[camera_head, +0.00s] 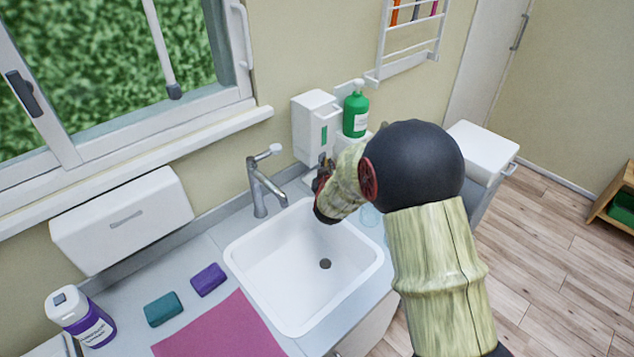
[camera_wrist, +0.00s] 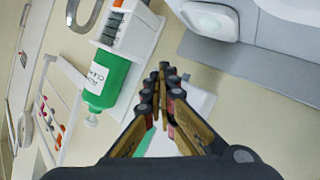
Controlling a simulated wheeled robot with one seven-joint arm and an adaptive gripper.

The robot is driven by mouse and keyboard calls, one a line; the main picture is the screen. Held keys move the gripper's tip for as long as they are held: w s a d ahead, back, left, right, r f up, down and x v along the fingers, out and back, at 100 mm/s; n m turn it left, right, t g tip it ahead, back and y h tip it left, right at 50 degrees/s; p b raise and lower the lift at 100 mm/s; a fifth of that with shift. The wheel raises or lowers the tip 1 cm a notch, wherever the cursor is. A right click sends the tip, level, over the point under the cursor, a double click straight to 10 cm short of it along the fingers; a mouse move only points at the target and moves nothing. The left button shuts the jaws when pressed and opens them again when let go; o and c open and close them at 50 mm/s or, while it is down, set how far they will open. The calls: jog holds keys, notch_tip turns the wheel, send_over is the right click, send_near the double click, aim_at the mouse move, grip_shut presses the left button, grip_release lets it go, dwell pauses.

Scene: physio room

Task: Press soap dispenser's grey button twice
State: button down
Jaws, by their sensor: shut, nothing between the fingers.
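The soap dispenser (camera_head: 311,117) is a white wall-mounted box with a green strip on its front, behind the sink's right side. In the wrist view its white body (camera_wrist: 196,104) shows partly behind the fingers. My gripper (camera_head: 322,172) is shut and empty, its fingertips close to the dispenser's lower front. In the wrist view the gripper's (camera_wrist: 167,75) two fingers are together. The grey button is not clearly visible; it seems hidden by the fingers. I cannot tell whether the fingertips touch the dispenser.
A green pump bottle (camera_head: 355,113) stands in a wall holder just right of the dispenser. The faucet (camera_head: 263,181) rises to the left, behind the white sink (camera_head: 270,262).

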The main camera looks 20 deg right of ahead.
jog(key=shift+s, duration=0.1)
jog(key=shift+s+d, duration=0.2)
jog(key=shift+s, duration=0.2)
jog(key=shift+s+d+b, duration=0.2)
jog(key=shift+s+d, duration=0.2)
jog(key=shift+s, duration=0.5)
jog(key=shift+s+d+b, duration=0.2)
jog(key=shift+s+d, duration=0.15)
jog(key=shift+s, duration=0.6)
jog(key=shift+s+d+b, duration=0.2)
jog(key=shift+s+d, duration=0.2)
jog(key=shift+s, duration=0.5)
